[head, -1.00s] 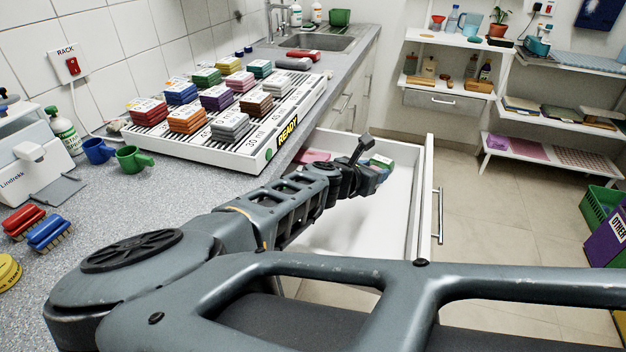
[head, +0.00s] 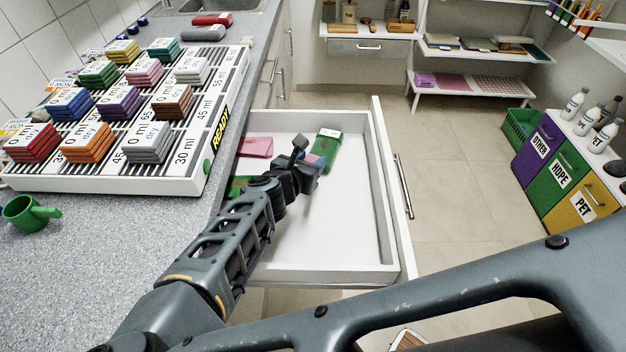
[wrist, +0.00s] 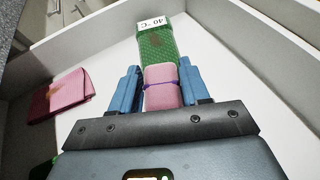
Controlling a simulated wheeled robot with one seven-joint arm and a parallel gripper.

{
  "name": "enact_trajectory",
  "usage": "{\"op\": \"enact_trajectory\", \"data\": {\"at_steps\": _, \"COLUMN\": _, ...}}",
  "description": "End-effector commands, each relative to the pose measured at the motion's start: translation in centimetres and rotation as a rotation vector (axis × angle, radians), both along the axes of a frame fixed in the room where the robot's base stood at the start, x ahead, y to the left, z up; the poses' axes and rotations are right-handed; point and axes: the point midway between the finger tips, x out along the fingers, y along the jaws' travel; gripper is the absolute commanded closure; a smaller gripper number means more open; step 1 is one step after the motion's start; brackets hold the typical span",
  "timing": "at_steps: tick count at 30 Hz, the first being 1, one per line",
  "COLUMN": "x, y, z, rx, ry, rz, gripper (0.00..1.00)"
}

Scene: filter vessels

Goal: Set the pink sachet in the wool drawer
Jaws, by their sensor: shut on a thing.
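The pink sachet (wrist: 161,88), with a purple band around it, is between the blue fingers of my gripper (wrist: 162,92) in the wrist view. My gripper is shut on it. In the head view my gripper (head: 306,170) is inside the outline of the open white drawer (head: 345,235), toward its far end. The sachet is mostly hidden there by the gripper. I cannot tell whether the sachet touches the drawer floor. No wool label shows on the drawer.
A green mesh bag (wrist: 156,42) with a "40 °C" tag lies just beyond the sachet. A folded pink cloth (wrist: 60,95) lies to the left, also in the drawer (head: 255,147). Drawer walls surround the gripper. The drawer's near right floor is clear. A tray (head: 205,120) of colored stacks stands on the counter.

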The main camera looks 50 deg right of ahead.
Motion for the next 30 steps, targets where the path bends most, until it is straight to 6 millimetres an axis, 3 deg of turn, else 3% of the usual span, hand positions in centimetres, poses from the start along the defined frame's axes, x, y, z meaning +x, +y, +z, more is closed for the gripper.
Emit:
{"op": "enact_trajectory", "data": {"at_steps": 7, "x": -2.5, "y": 0.8, "z": -1.5, "rx": -0.001, "ry": 0.0, "rz": -0.001, "gripper": 0.83}}
{"op": "enact_trajectory", "data": {"at_steps": 18, "x": -2.6, "y": 0.9, "z": -5.5, "rx": 0.001, "ry": 0.001, "rz": 0.0, "gripper": 0.83}}
{"op": "enact_trajectory", "data": {"at_steps": 29, "x": -2.6, "y": 0.9, "z": -6.0, "rx": 0.001, "ry": 0.0, "rz": -0.001, "gripper": 0.83}}
{"op": "enact_trajectory", "data": {"at_steps": 30, "x": -2.6, "y": 0.9, "z": -6.0, "rx": 0.001, "ry": 0.0, "rz": -0.001, "gripper": 0.53}}
